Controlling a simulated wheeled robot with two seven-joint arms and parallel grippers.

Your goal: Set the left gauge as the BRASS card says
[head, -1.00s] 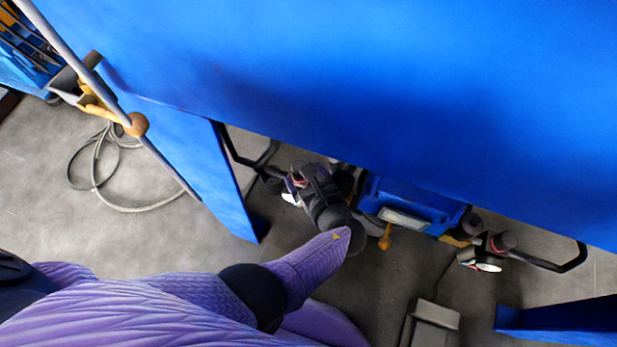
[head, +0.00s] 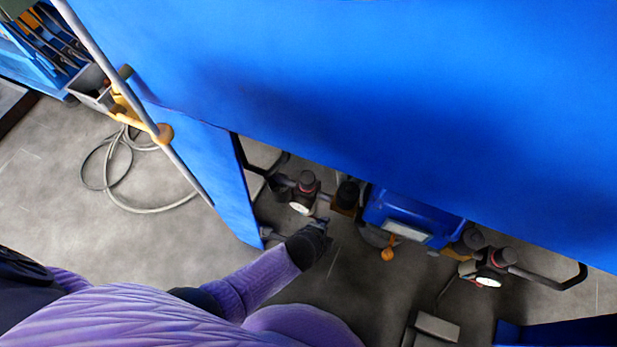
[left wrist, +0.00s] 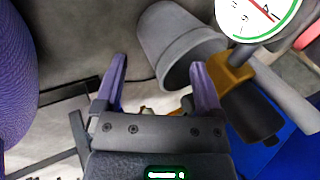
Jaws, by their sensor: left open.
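In the left wrist view the left gauge (left wrist: 256,14) shows a white face, green rim and red needle, partly cut off by the top edge. My left gripper (head: 320,226) is just below the gauge in the head view, apart from it. In the left wrist view its purple fingers (left wrist: 157,64) are spread, with nothing between them. I cannot make out a BRASS card. My right gripper is not in view.
A large blue panel (head: 400,90) overhangs the hardware. A blue box (head: 450,218) with a pale plate and an orange knob (head: 387,254) sits right of the left gauge. A second gauge (head: 488,282) is further right. A grey cylinder (left wrist: 172,42) is close beyond my left fingers.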

